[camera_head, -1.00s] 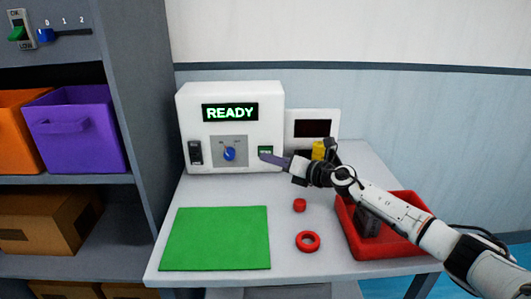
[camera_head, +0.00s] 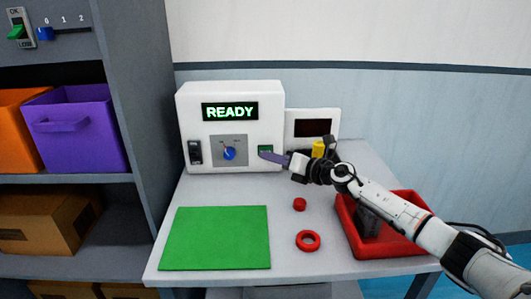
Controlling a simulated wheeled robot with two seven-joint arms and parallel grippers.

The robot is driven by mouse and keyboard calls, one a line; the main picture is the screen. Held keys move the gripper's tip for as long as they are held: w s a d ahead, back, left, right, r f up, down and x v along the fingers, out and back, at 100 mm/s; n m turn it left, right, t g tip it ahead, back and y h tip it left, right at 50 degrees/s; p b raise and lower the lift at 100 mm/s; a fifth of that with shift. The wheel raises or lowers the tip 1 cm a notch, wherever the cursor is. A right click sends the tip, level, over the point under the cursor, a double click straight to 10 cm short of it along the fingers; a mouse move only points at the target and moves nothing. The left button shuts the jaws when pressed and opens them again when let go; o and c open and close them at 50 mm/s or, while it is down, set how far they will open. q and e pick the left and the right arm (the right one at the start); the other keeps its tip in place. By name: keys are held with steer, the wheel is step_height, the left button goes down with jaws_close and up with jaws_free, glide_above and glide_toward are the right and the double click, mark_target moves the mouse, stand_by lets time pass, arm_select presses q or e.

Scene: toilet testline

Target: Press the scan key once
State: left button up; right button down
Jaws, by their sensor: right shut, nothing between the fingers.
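The white machine (camera_head: 243,101) stands at the back of the table. Its display (camera_head: 230,112) reads READY in green. A small green key (camera_head: 264,150) sits at the lower right of its front, its label too small to read. My right gripper (camera_head: 264,155) is shut and empty, with its fingertips at the lower edge of this key; I cannot tell whether they touch it. A blue knob (camera_head: 229,153) and a black rocker switch (camera_head: 195,152) are on the same front. My left gripper is not in view.
A white device with a dark screen (camera_head: 313,128) and a yellow object (camera_head: 318,149) stand behind my right arm. A red tray (camera_head: 395,246), red ring (camera_head: 308,240), red round piece (camera_head: 299,204) and green mat (camera_head: 215,238) are on the table (camera_head: 290,266). A grey shelf (camera_head: 140,100) stands left.

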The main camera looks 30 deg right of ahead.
steer(key=shift+w+d+b, duration=0.2)
steer(key=shift+w+b, duration=0.1)
stand_by(0.5)
steer(key=shift+s, duration=0.1)
steer(key=shift+s+a+r+p, duration=0.1)
steer(key=shift+s+a+p, duration=0.2)
steer(key=shift+p, duration=0.25)
steer(key=shift+s+a, duration=0.1)
steer(key=shift+s, duration=0.2)
steer(key=shift+s+a+p, duration=0.35)
steer(key=shift+s+p, duration=0.25)
steer(key=shift+p, duration=0.05)
steer(key=shift+s+a+p, duration=0.35)
steer(key=shift+s+p, duration=0.2)
steer(key=shift+p, duration=0.05)
steer(key=shift+s+a+p, duration=0.45)
steer(key=shift+s+a, duration=0.15)
steer(key=shift+s, duration=0.35)
